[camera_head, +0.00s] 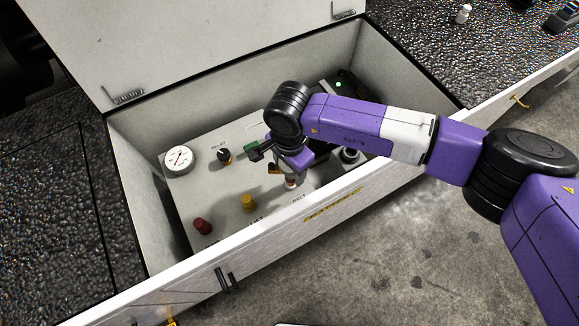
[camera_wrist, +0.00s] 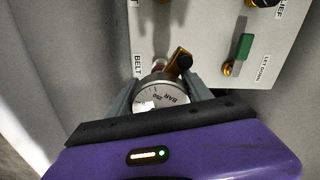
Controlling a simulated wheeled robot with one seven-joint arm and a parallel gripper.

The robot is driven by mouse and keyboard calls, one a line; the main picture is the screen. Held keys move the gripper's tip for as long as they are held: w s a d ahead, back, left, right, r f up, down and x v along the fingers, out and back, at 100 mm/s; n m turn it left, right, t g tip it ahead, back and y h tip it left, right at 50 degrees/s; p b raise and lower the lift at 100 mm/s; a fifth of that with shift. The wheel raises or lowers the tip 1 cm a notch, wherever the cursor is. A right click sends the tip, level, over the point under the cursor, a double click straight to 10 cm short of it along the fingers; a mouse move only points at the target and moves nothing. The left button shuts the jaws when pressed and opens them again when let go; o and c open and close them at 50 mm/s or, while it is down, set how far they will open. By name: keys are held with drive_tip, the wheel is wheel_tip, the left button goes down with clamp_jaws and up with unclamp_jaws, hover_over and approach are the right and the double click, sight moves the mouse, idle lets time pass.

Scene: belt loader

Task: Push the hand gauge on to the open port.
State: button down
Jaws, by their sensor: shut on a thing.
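The hand gauge (camera_wrist: 162,94) is a round silver gauge with a white dial marked BAR, held between the two fingers of my gripper (camera_wrist: 164,88) in the wrist view. In the head view my gripper (camera_head: 290,172) points down into the box above the panel's front part. The panel label BELT (camera_wrist: 137,65) is just beyond the gauge, with a small reddish and white fitting (camera_wrist: 158,64) beside it. The gauge hides its own lower end, so I cannot tell whether it touches a port.
The pale panel (camera_head: 225,185) carries a fixed dial gauge (camera_head: 179,160), a black knob (camera_head: 224,155), a green handle (camera_wrist: 244,46), a yellow cap (camera_head: 247,202) and a red cap (camera_head: 203,226). Box walls surround it closely. An open lid (camera_head: 210,40) stands behind.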

drive_tip(key=shift+f+b, duration=1.2)
drive_tip(key=shift+f, duration=0.4)
drive_tip(key=shift+c, duration=1.9)
unclamp_jaws()
drive_tip(key=shift+r, duration=0.1)
drive_tip(key=shift+r, duration=3.85)
